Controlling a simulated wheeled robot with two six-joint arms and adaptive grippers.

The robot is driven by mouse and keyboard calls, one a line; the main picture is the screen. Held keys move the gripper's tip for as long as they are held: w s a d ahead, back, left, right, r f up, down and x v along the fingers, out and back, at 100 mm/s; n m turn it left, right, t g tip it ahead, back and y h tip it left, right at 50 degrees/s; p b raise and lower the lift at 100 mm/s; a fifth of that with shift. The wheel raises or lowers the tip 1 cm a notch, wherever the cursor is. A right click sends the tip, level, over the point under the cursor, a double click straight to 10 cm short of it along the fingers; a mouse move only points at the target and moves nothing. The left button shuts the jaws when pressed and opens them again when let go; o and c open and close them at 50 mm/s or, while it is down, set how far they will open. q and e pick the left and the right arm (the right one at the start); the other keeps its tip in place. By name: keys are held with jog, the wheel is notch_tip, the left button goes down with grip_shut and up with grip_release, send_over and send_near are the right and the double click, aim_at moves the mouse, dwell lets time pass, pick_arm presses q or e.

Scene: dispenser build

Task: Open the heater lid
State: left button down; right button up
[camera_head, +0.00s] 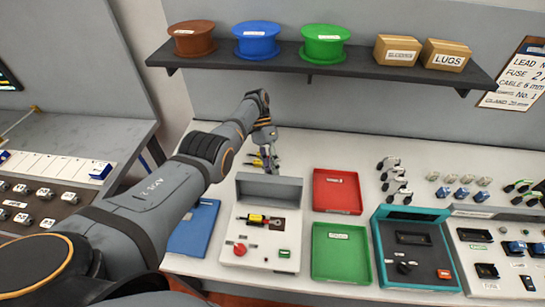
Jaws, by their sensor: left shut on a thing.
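A light grey box with a red knob, which I take for the heater (236,257), stands on the bench in front of me. Its lid (284,191) is a grey panel raised at the back of the box. A black and yellow part (257,219) lies on the top face of the box. My left gripper (271,166) is at the top edge of the raised lid, shut on it as far as I can tell; the contact is small and hard to see. My right gripper is not in view.
A blue tray (194,229) lies left of the heater, partly behind my left arm. Red (337,191) and green (340,252) trays lie right of it, then a teal case (449,270). A dark shelf (310,68) with spools and boxes hangs above.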

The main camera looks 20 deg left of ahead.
pick_arm(q)
jog(key=shift+s+a+f, duration=0.2)
jog(key=shift+f, duration=0.4)
jog(key=c, duration=1.5)
grip_release()
jog(key=o, duration=0.4)
jog(key=shift+w+a+f, duration=0.1)
jog(key=shift+w+a, duration=0.1)
jog(key=shift+w, duration=0.2)
jog(key=shift+d+r, duration=0.15)
jog(key=shift+r, duration=0.05)
